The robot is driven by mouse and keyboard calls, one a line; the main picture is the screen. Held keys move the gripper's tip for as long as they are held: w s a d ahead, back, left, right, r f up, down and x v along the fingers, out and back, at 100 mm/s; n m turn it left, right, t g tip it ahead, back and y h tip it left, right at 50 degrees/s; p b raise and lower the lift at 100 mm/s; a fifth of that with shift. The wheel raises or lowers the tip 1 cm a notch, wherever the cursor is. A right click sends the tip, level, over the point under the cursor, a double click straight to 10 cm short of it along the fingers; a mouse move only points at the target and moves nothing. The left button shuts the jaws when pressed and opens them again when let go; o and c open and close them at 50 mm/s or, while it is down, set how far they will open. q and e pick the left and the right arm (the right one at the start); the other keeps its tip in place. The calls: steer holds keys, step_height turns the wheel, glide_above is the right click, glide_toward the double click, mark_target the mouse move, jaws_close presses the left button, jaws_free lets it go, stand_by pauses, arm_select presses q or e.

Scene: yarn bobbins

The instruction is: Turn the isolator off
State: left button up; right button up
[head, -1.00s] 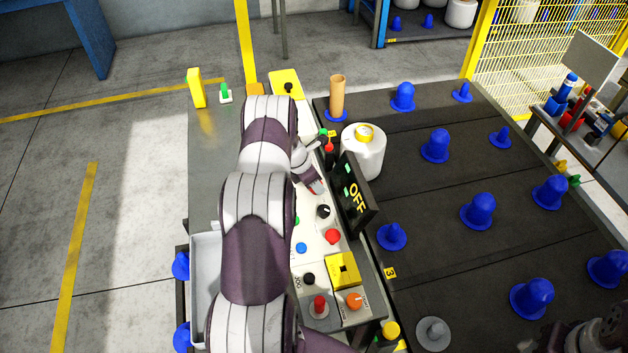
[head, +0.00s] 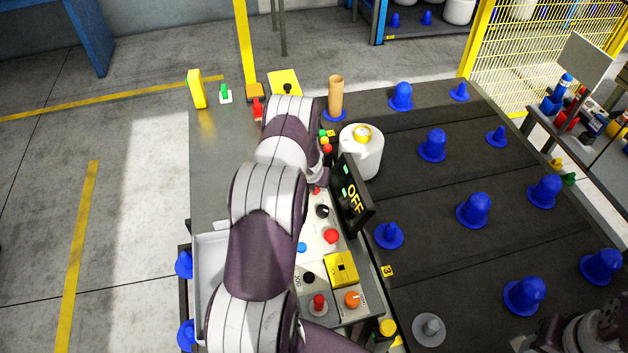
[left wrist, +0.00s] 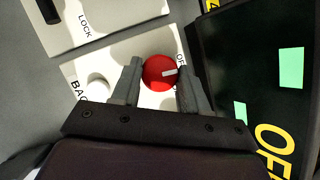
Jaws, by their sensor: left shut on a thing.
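The red round knob (left wrist: 154,77) with a white pointer mark sits on the white panel in the left wrist view. Its mark points right, toward a partly hidden label starting with "O". My left gripper (left wrist: 158,72) has one finger on each side of the knob and is shut on it. In the head view my left arm covers this gripper and most of that spot. The black display (head: 354,198) reads OFF in yellow. It also shows at the right of the left wrist view (left wrist: 238,80). Part of my right gripper (head: 592,335) shows at the bottom right; its fingers are unclear.
The control panel carries a black knob (head: 322,211), a red button (head: 331,236), a yellow switch box (head: 341,268) and an orange knob (head: 352,300). Blue pegs (head: 473,209) cover the dark rack on the right.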

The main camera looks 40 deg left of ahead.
arm_select(q)
steer(key=shift+n+p, duration=0.3)
steer(key=shift+n, duration=0.4)
steer(key=o, duration=1)
steer(key=v, duration=0.4)
steer(key=shift+d+r+b, duration=0.15)
steer(key=shift+r+b, duration=0.25)
steer(key=p+v, duration=0.1)
steer(key=v, duration=0.6)
steer(key=shift+s+d+r, duration=0.2)
steer(key=shift+s+r, duration=0.05)
steer(key=shift+r, duration=0.05)
